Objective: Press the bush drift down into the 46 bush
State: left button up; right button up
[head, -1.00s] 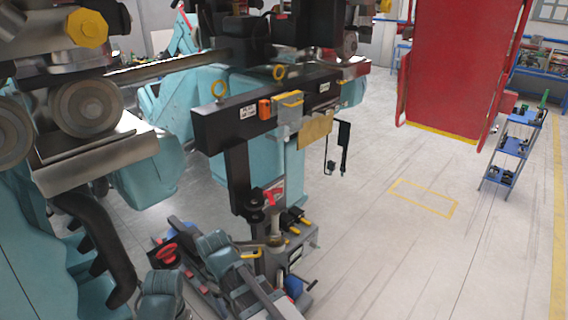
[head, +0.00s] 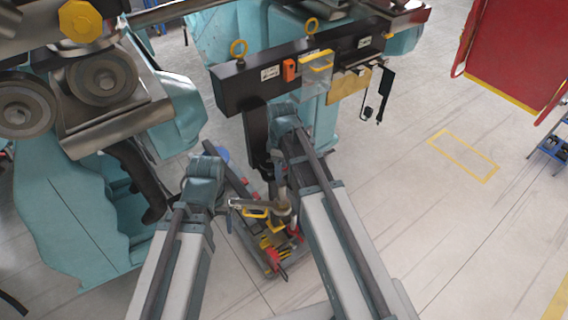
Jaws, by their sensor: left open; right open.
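I cannot make out the bush drift or the 46 bush for certain. A small steel upright piece (head: 283,207) stands between my two arms, with a yellow-handled part (head: 255,212) beside it. Either could belong to the fixture below; they are too small to tell. My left arm reaches up from the bottom left to a teal joint beside these parts. My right arm reaches further, to a teal joint in front of the black frame.
A black beam (head: 240,91) with yellow eye bolts and labels crosses above. A low fixture with red and yellow parts (head: 275,247) lies between my arms. Teal machinery (head: 70,215) fills the left. A red panel (head: 515,50) hangs upper right.

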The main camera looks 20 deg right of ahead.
aim_at(282, 194)
notch_tip(282, 194, down, 14)
jog(key=b, duration=1.3)
jog(key=shift+b, duration=0.35)
jog(key=shift+r, duration=0.1)
jog(key=shift+c, duration=0.3)
grip_shut()
